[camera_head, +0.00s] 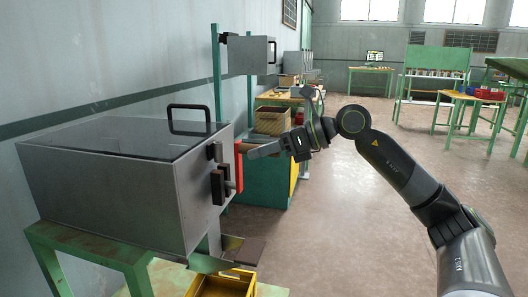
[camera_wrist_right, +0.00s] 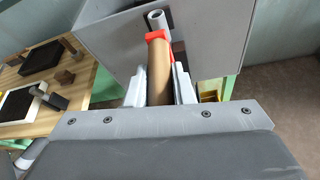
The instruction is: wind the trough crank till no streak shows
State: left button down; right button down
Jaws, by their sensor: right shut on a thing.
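The trough is a grey metal box (camera_head: 110,185) with a dark glassy lid (camera_head: 130,138) and a black lid handle (camera_head: 188,107). Its crank has a red arm (camera_head: 238,165) on the right side face; the red part also shows in the wrist view (camera_wrist_right: 154,34). The crank's brown grip (camera_wrist_right: 159,75) lies between the fingers of my right gripper (camera_head: 262,151), which is shut on it. Reflections cover the lid, and I cannot make out any streak through it. My left gripper is not in view.
Black latches or knobs (camera_head: 218,187) sit beside the crank. A chute (camera_head: 232,246) hangs below, above a yellow bin (camera_head: 222,284). The box stands on a green frame (camera_head: 85,248). A bench with crates (camera_head: 272,121) is behind my gripper.

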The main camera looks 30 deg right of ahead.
jog(key=shift+f, duration=0.1)
jog(key=c, duration=1.3)
grip_release()
jog(key=shift+o, duration=0.2)
jog(key=shift+d, duration=0.1)
